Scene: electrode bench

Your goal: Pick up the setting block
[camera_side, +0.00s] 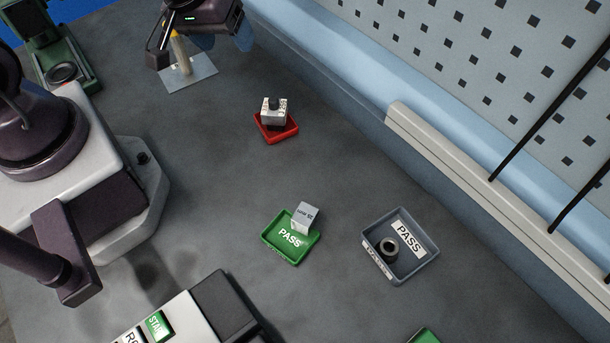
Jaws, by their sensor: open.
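Two silver-grey blocks with small dark print show in the side view, and I cannot read from it which is the setting block. One block (306,217) sits tilted on the upper right part of a green tray marked PASS (276,253). My gripper (200,42) is at the top of the picture, cut off by the edge, open and apart from both blocks. It is around or just above an upright yellow-topped stick (180,48) on a metal plate (200,75).
A grey tray marked PASS (425,252) holds a dark ring (388,248). A box with a green START button (158,325) stands at the bottom. A green device (65,60) is at upper left. A pegboard wall (470,60) bounds the right.

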